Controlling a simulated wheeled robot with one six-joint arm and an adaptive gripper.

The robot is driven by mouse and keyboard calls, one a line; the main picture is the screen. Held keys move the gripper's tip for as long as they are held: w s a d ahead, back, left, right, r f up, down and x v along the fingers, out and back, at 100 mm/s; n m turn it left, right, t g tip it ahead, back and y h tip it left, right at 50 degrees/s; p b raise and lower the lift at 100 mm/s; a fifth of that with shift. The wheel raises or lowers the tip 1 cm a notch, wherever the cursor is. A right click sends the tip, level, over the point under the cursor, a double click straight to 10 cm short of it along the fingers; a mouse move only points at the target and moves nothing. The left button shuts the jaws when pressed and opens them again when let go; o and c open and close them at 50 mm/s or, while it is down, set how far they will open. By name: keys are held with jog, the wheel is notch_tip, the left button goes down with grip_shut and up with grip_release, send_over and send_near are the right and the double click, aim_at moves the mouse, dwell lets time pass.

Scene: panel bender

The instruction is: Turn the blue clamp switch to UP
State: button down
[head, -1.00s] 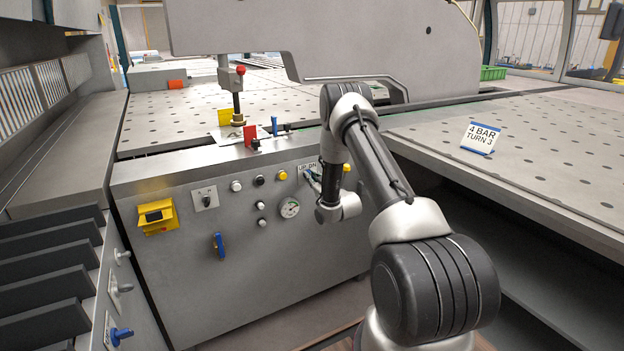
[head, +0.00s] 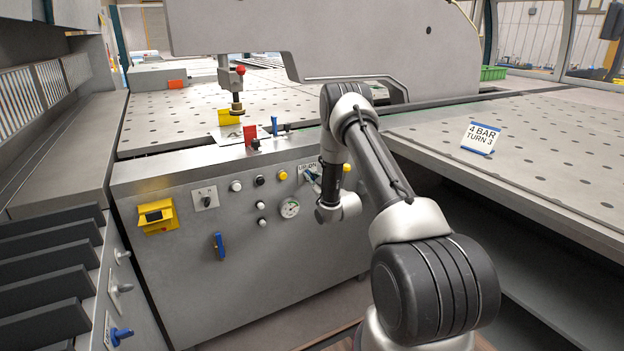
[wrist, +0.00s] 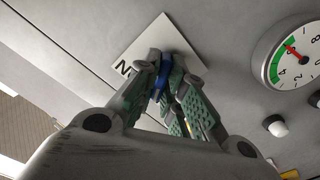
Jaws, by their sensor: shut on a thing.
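The blue clamp switch (wrist: 160,83) shows between my fingertips in the wrist view, in front of its white label plate (wrist: 146,48). My gripper (wrist: 170,88) is shut on it, and the fingers hide much of the knob, so its exact angle is hard to read. In the head view my gripper (head: 312,177) is at the front panel, just below the UP/DN label (head: 308,167), partly hidden by my wrist. The clamp (head: 237,105) with a red top stands raised above a sheet on the perforated table, with a gap below its foot.
A pressure gauge (head: 290,209) and several buttons sit left of my gripper, with a yellow button (head: 346,168) to its right. A blue lever (head: 219,245) and a yellow switch box (head: 158,217) are farther left. A sign (head: 479,138) stands on the right table.

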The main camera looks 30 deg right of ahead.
jog(key=c, duration=1.5)
grip_release()
jog(key=s, duration=1.2)
jog(key=shift+d, duration=0.2)
